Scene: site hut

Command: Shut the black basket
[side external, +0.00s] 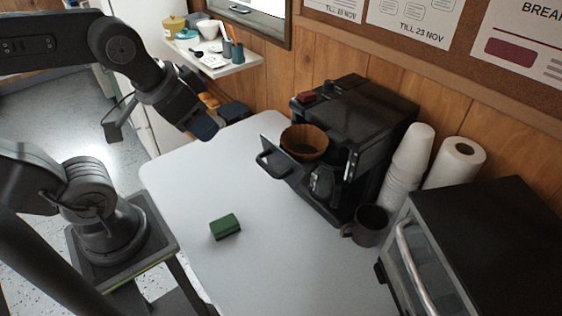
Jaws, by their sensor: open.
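The black basket (292,168) sticks out from the front of the black coffee machine (365,112), so it stands open. Its looped handle points left over the table, and a brown paper filter (304,140) sits in its top. My gripper (203,128) is at the upper left, above the table's far left edge. It is left of the basket, clearly apart from it and holding nothing that I can see. The fingertips are dark and small, and the gap between them is hard to make out.
A green block (225,227) lies on the white table (185,185). A dark mug (368,226), stacked white cups (402,175), a paper roll (455,163) and a toaster oven (480,235) stand right of the machine. The table left of the basket is clear.

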